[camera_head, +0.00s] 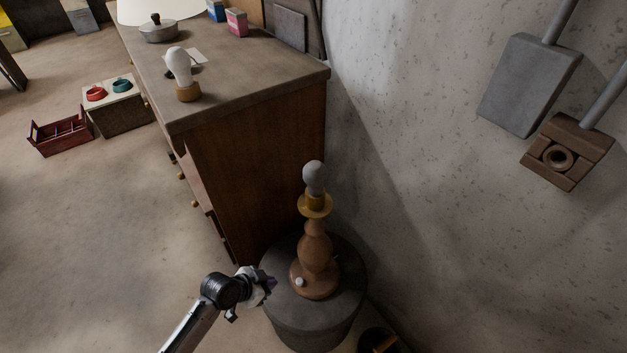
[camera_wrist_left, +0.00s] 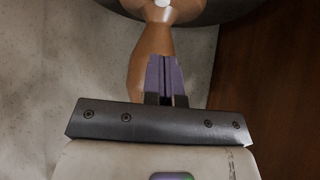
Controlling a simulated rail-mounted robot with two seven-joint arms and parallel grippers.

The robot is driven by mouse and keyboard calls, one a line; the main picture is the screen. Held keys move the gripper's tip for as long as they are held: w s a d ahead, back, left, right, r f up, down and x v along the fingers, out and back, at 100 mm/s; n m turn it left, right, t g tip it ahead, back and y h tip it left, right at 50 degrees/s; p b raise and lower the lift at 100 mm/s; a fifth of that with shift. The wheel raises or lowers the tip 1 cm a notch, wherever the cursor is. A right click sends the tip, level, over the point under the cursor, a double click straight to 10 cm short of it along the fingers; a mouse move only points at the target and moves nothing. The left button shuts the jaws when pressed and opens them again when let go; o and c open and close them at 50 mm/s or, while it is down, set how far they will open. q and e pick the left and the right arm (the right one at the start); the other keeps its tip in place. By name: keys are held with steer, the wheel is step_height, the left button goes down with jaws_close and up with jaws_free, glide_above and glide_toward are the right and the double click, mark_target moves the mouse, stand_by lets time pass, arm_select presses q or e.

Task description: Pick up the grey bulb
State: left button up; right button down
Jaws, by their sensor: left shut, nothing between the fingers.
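The grey bulb (camera_head: 314,178) sits upright in the top of a wooden lamp (camera_head: 315,250). The lamp stands on a dark round stool (camera_head: 310,318) beside the dresser. My left gripper (camera_head: 270,284) is at the stool's left edge, well below the bulb and left of the lamp's base. In the left wrist view my gripper's fingers (camera_wrist_left: 162,80) are together and empty, in front of the lamp's wooden body (camera_wrist_left: 150,52). The bulb is out of that view. My right gripper is in neither view.
The wooden dresser (camera_head: 255,175) stands behind the stool. A concrete wall (camera_head: 430,190) is close on the right. Open floor (camera_head: 110,240) lies to the left.

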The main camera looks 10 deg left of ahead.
arm_select(q)
steer(key=o, duration=1.6)
steer(key=shift+c, duration=0.2)
